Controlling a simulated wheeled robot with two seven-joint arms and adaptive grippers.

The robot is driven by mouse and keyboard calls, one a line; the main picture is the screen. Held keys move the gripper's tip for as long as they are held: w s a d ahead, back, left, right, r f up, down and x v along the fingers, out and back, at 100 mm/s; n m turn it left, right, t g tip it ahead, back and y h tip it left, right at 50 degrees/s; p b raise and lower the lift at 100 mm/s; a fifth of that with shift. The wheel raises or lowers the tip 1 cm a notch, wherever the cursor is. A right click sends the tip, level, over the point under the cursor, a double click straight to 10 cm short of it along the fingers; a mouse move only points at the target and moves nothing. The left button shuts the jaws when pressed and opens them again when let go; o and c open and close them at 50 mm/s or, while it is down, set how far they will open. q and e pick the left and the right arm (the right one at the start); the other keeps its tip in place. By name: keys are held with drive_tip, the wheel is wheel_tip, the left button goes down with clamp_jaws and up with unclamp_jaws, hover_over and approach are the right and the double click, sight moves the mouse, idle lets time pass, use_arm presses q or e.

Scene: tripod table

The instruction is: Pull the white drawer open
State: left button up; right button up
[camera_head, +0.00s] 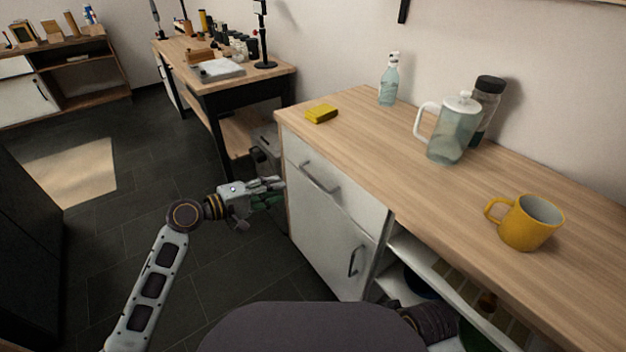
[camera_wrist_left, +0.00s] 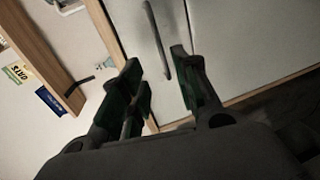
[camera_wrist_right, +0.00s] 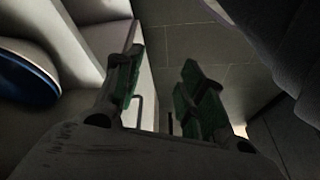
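The white drawer (camera_head: 337,192) is at the top of the counter cabinet, and its front looks flush and closed. Its dark bar handle (camera_head: 319,178) runs across the front and also shows in the left wrist view (camera_wrist_left: 158,40). My left gripper (camera_head: 272,190) is left of the drawer, apart from the handle. In the left wrist view its green-padded fingers (camera_wrist_left: 158,75) are spread, with the handle ahead of the gap. My right gripper (camera_wrist_right: 162,78) shows in its wrist view, fingers apart and nothing between them; the head view hides it.
A cabinet door (camera_head: 325,240) with its own handle (camera_head: 354,261) is below the drawer. Open shelves (camera_head: 410,270) are to its right. On the countertop (camera_head: 375,165) are a yellow sponge (camera_head: 321,114), a soap bottle (camera_head: 389,80), a pitcher (camera_head: 451,130) and a yellow mug (camera_head: 531,222). Dark floor (camera_head: 130,235) lies left.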

sight(313, 178)
use_arm(q)
drive_tip(key=b+x, duration=0.3)
drive_tip(key=x, duration=0.9)
drive_tip(key=shift+w+d+f, duration=0.1)
drive_tip(key=shift+w+d, duration=0.15)
drive_tip(key=shift+d, duration=0.05)
drive_tip(key=shift+w+d, duration=0.25)
drive_tip(key=shift+d, duration=0.1)
use_arm(e)
wheel_tip(313, 178, down, 8)
drive_tip(key=a+t+y, duration=0.1)
drive_tip(key=a, duration=0.1)
drive_tip(key=shift+w+r, duration=0.25)
drive_tip(key=shift+w, duration=0.2)
drive_tip(key=shift+a, duration=0.1)
use_arm(q)
clamp_jaws()
use_arm(e)
drive_tip(key=shift+w+r, duration=0.15)
drive_tip(key=shift+r, duration=0.15)
use_arm(q)
drive_tip(key=shift+f, duration=0.1)
